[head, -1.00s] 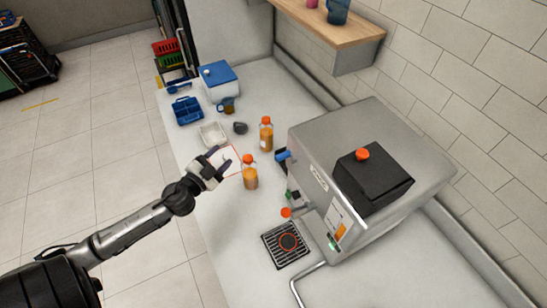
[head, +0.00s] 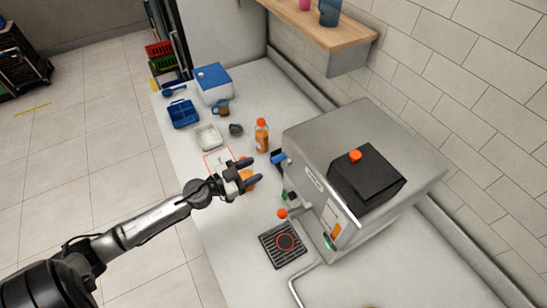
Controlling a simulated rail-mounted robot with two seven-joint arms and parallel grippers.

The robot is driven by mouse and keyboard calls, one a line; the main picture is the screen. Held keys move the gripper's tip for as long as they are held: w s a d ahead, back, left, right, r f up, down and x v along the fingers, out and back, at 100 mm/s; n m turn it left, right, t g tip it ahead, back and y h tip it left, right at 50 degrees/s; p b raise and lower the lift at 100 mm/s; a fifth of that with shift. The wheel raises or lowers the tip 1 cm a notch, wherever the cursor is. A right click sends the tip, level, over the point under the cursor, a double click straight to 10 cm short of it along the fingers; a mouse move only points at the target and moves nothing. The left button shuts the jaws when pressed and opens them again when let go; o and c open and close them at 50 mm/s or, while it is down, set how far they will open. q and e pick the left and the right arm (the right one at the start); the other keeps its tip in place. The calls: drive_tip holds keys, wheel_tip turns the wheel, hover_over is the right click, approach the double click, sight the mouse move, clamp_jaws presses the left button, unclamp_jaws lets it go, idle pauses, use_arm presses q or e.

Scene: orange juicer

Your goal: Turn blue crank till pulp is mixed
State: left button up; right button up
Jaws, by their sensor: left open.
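The blue crank (head: 279,158) sticks out from the juicer's left side. My left gripper (head: 254,171) is open in front of an orange juice bottle (head: 249,181), partly covering it; I cannot tell whether they touch. The gripper is to the lower left of the crank and apart from it in the picture. A second juice bottle (head: 262,135) stands upright farther back. The pulp cannot be seen. My right gripper is not in view.
A white tray (head: 208,137), blue caddy (head: 184,113), blue-lidded box (head: 213,83) and small jug (head: 222,107) stand farther back. A wooden shelf (head: 330,33) hangs above.

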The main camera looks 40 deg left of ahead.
sight(274, 158)
use_arm(q)
drive_tip(key=p+x, duration=0.1)
drive_tip(key=x, duration=0.6)
drive_tip(key=shift+w+d, duration=0.1)
drive_tip(key=shift+w, duration=0.15)
clamp_jaws()
idle(0.3)
